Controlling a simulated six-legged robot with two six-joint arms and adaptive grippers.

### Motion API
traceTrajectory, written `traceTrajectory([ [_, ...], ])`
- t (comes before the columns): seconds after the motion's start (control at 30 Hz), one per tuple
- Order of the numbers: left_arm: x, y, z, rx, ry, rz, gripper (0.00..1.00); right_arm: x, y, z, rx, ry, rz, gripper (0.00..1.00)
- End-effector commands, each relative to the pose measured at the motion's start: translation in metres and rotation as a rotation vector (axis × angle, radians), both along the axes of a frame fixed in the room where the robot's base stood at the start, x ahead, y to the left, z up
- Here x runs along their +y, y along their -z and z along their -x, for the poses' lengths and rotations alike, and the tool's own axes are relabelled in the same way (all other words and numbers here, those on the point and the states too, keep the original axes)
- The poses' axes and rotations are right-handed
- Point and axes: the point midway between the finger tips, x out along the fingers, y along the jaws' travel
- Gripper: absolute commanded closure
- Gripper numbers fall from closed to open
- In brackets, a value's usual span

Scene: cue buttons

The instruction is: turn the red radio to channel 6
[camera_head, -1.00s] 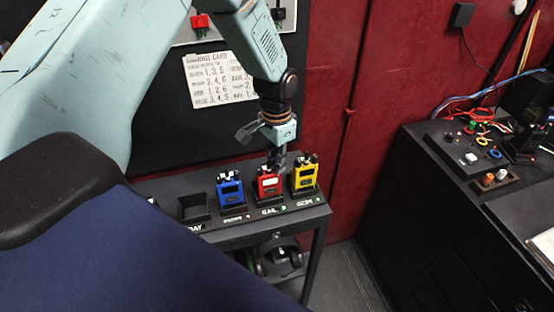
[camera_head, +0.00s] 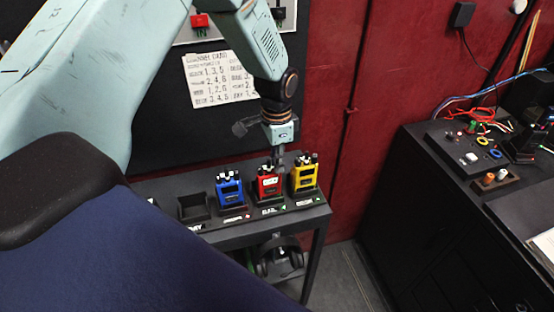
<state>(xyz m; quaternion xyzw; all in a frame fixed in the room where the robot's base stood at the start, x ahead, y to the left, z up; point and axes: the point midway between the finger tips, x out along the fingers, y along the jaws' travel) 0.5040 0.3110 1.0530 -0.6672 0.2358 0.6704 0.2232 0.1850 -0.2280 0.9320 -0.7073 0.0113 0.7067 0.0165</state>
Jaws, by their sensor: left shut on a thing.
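The red radio (camera_head: 268,186) stands upright in a charger slot on the dark shelf unit (camera_head: 235,233), between the blue radio (camera_head: 229,190) and the yellow radio (camera_head: 305,177). My left gripper (camera_head: 277,163) reaches down from above and is shut at the top of the red radio, where its knobs are. The fingertips are small here and partly hide the knobs. The channel setting is too small to read. My right gripper is not in view.
An empty slot (camera_head: 193,208) is left of the blue radio. A white card with handwritten numbers (camera_head: 217,78) hangs on the dark board behind. Headphones (camera_head: 280,262) sit below the shelf. A black cabinet (camera_head: 400,200) with cables and knobs stands at the right.

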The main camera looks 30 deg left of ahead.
Motion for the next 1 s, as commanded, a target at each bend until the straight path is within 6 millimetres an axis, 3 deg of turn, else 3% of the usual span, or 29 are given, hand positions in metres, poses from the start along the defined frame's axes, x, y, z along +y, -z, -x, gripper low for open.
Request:
traceTrajectory([
  [0.4,-0.0004,0.0013,0.001,0.003,0.194,0.0,1.0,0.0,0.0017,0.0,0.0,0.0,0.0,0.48],
  [0.93,-0.0005,0.0014,0.0014,0.004,0.222,0.0,1.0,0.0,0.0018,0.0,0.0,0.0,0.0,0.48],
  [0.97,-0.0005,0.0014,0.0014,0.004,0.221,0.0,0.84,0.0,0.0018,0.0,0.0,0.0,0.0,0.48],
  [1.0,-0.0005,0.0014,0.0014,0.004,0.221,0.0,0.81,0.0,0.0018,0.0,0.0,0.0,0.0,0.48],
])
